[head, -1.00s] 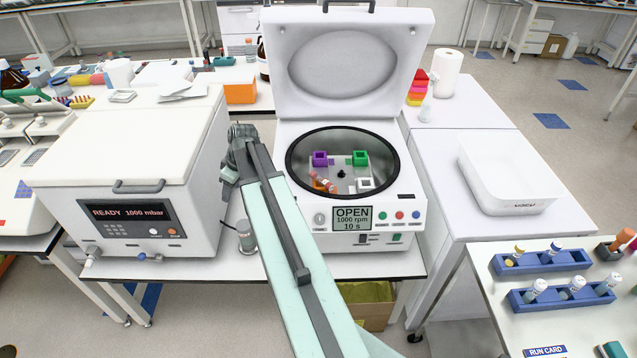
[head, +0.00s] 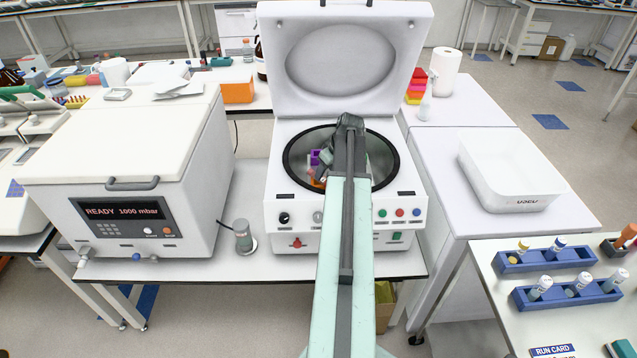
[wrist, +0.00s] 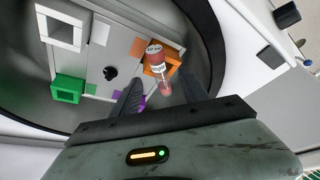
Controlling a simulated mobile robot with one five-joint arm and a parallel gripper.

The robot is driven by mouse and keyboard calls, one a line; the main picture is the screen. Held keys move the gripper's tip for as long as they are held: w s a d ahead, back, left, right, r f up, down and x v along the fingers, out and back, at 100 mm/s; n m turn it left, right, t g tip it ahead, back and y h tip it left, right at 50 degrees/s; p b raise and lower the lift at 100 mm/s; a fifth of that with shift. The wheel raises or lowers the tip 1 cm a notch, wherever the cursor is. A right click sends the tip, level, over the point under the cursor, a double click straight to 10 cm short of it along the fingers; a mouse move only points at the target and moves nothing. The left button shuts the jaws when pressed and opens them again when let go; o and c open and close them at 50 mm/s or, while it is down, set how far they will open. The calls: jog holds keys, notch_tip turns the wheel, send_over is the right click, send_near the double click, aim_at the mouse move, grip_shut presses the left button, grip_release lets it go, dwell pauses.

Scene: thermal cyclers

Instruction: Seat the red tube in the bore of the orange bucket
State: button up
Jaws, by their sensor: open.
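The red tube (wrist: 158,58) has a lettered cap and label and a pinkish clear end. In the wrist view it lies tilted across the orange bucket (wrist: 147,50), its pinkish end pointing towards my gripper. I cannot tell whether any part of it is inside the bore. My gripper (wrist: 157,78) is open, its two fingers spread either side of the tube's pinkish end; contact cannot be judged. In the head view the orange bucket (head: 319,183) is partly visible in the centrifuge bowl, and my arm hides much of the rotor.
The wrist view shows a green bucket (wrist: 68,88), a white bucket (wrist: 60,30), part of the purple bucket (wrist: 142,103) and a black centre knob (wrist: 110,73). The dark bowl rim (head: 290,178) surrounds the rotor. The raised lid (head: 345,60) stands behind.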

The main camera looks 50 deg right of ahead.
jog(key=b+x, duration=0.4)
jog(key=x, duration=0.1)
jog(key=shift+w+d+f, duration=0.1)
jog(key=shift+w, duration=0.05)
grip_shut()
jog(key=shift+r, duration=0.25)
